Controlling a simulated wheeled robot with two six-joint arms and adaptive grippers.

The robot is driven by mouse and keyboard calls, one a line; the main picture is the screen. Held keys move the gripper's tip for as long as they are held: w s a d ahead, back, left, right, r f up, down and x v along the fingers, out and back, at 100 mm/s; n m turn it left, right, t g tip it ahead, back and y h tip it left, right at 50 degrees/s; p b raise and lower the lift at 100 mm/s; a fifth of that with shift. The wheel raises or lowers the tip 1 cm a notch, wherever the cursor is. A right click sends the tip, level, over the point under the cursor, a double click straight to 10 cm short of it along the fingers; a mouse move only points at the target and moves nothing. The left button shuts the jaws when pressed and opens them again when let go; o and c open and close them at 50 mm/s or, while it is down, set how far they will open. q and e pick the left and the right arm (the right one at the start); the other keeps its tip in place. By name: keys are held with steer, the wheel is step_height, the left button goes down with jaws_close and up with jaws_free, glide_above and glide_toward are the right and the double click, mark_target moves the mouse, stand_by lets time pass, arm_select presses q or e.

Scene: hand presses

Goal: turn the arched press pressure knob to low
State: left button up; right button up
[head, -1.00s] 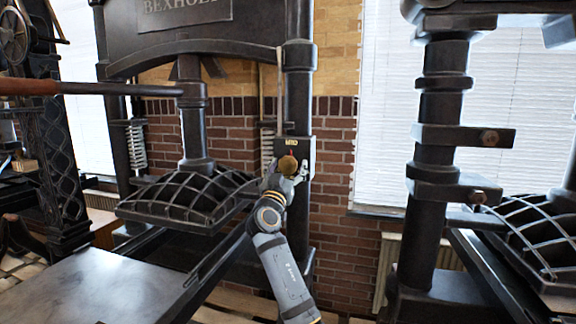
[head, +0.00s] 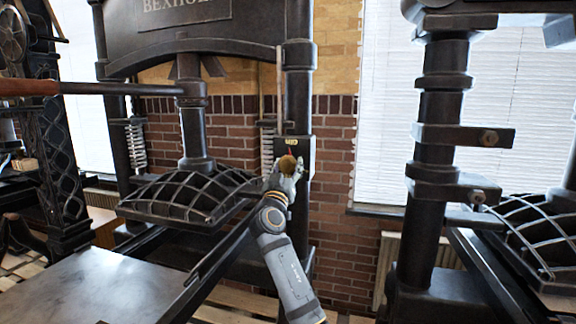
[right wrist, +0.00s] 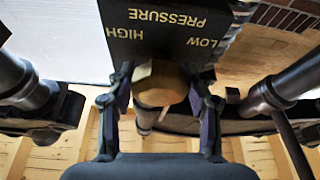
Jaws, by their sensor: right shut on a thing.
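The arched press (head: 192,38) is dark iron, with a nameplate on its arch. Its pressure knob (head: 288,164) is a brownish round knob on a small dark panel (head: 308,158) on the right column. A thin red mark and a small yellow label, too small to read surely, show above the knob. My right gripper (head: 286,172) is shut on the knob. In the right wrist view the knob (right wrist: 160,88) sits between both fingers. The panel (right wrist: 165,35) appears upside down there, with PRESSURE, HIGH at left and LOW at right. My left gripper is out of view.
A long lever with a brown handle (head: 28,87) reaches in from the left. The ribbed platen (head: 190,195) and a flat bed (head: 95,285) lie left of my right arm. Another press (head: 435,150) stands at the right. Brick wall shows between the presses.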

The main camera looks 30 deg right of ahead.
steer(key=shift+r+n+t+y+p, duration=0.2)
steer(key=shift+n+t+y+p, duration=0.35)
steer(key=shift+n, duration=0.65)
steer(key=n+y+p, duration=0.1)
steer(key=n+p, duration=0.2)
steer(key=n+t+y+p, duration=0.1)
steer(key=n+y+p, duration=0.1)
steer(key=n+p, duration=0.1)
steer(key=n+y+p, duration=0.1)
steer(key=n+p, duration=0.3)
steer(key=p, duration=0.1)
steer(key=shift+s+r, duration=0.1)
steer(key=shift+r, duration=0.25)
steer(key=n+y+p, duration=0.1)
steer(key=n+p, duration=0.2)
steer(key=p, duration=0.3)
steer(key=n+g+y+p, duration=0.1)
steer(key=n+p, duration=0.2)
steer(key=p, duration=0.3)
steer(key=n+g+y+p, duration=0.1)
steer(key=n+p, duration=0.3)
steer(key=p, duration=0.3)
steer(key=shift+y, duration=0.25)
steer(key=shift+f+n+g+p, duration=0.2)
steer(key=shift+n+g+p, duration=0.15)
steer(key=shift+n+p, duration=0.2)
steer(key=shift+f+n+g+p, duration=0.25)
steer(key=shift+n+g, duration=0.25)
steer(key=shift+n, duration=0.55)
